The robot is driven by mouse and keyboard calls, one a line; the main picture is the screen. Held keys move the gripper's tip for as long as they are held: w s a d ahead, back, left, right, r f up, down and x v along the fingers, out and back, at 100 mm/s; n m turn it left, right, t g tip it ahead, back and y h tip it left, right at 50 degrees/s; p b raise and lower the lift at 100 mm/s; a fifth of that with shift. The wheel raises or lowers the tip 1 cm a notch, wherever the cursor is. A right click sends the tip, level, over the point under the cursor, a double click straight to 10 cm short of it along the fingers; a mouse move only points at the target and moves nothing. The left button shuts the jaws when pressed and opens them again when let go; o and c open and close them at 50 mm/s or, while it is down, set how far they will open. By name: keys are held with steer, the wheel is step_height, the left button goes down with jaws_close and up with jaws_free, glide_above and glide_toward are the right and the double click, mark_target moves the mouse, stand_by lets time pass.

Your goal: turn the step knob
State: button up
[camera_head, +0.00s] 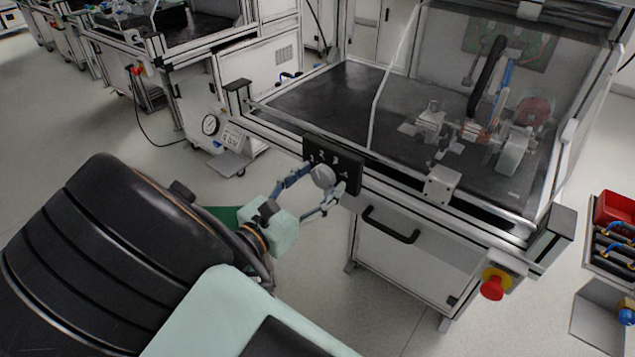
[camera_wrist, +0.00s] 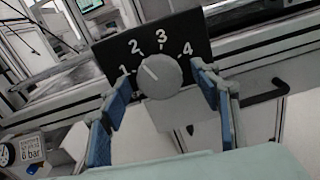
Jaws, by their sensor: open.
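The step knob (camera_wrist: 160,76) is a round grey dial with a white pointer line on a black panel (camera_wrist: 197,32) marked 1 to 4. In the wrist view the line points up and left, roughly between 1 and 2. In the head view the knob (camera_head: 323,176) sits at the front of the test bench, partly hidden by my gripper (camera_head: 312,196). In the wrist view my gripper (camera_wrist: 162,92) is open, with one blue-padded finger on each side of the knob. I see gaps between the fingers and the knob; contact is not clear.
A black drawer handle (camera_head: 391,225) sticks out below the panel. A red emergency button (camera_head: 493,284) is on the bench's lower right. A clear guard covers a machine on the dark bench top (camera_head: 325,98). A pressure gauge (camera_head: 210,125) stands to the left.

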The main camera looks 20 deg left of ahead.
steer(key=c, duration=1.2)
steer(key=shift+o, duration=0.2)
steer(key=shift+m, duration=0.4)
steer(key=m+b, duration=0.1)
steer(key=m, duration=0.3)
steer(key=shift+f, duration=0.1)
steer(key=shift+m+b, duration=0.85)
steer(key=shift+m, duration=1.05)
steer(key=o, duration=1.2)
steer(key=shift+c, duration=0.2)
